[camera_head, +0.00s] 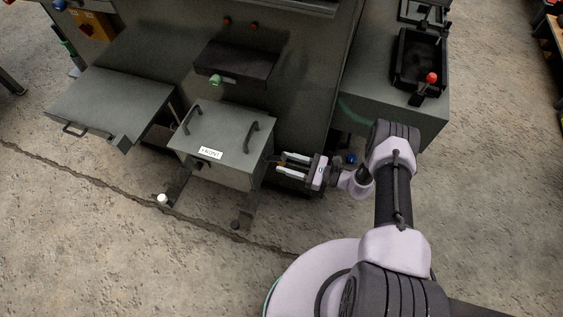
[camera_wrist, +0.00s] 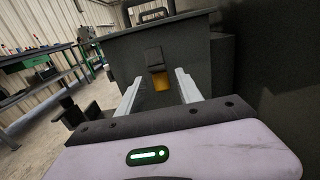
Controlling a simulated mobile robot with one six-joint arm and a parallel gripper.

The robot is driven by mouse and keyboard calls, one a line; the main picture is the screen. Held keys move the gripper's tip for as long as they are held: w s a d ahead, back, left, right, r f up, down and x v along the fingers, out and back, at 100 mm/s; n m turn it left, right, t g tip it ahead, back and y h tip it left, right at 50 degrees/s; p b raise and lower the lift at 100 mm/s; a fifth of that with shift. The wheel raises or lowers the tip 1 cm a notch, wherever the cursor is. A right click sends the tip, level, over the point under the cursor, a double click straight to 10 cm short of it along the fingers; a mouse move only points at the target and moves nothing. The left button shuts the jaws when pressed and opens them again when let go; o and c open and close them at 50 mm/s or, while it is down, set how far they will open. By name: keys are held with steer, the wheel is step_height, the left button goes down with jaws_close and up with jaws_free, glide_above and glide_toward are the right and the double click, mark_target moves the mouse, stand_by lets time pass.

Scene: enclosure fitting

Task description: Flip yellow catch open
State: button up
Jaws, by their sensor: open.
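The yellow catch (camera_wrist: 161,82) shows in the wrist view on the side of a dark grey box, below a small dark bracket (camera_wrist: 154,58). My gripper (camera_wrist: 156,84) is open, with one pale finger on each side of the catch in that view. Whether the fingers touch the catch or the box cannot be told. In the head view, my gripper (camera_head: 281,163) points left at the right side of the grey box (camera_head: 237,178). The box has a lid with two dark handles and a white label (camera_head: 211,149). The catch is not clear in the head view.
The box stands on a frame with two rails toward the front, one with a white knob (camera_head: 162,199). An open grey lid or drawer (camera_head: 110,104) is at left. A dark shelf (camera_head: 237,64) is behind the box. A grey bench (camera_head: 375,72) is at right. Floor in front is clear.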

steer(key=shift+x, duration=1.1)
jaws_close()
stand_by(0.6)
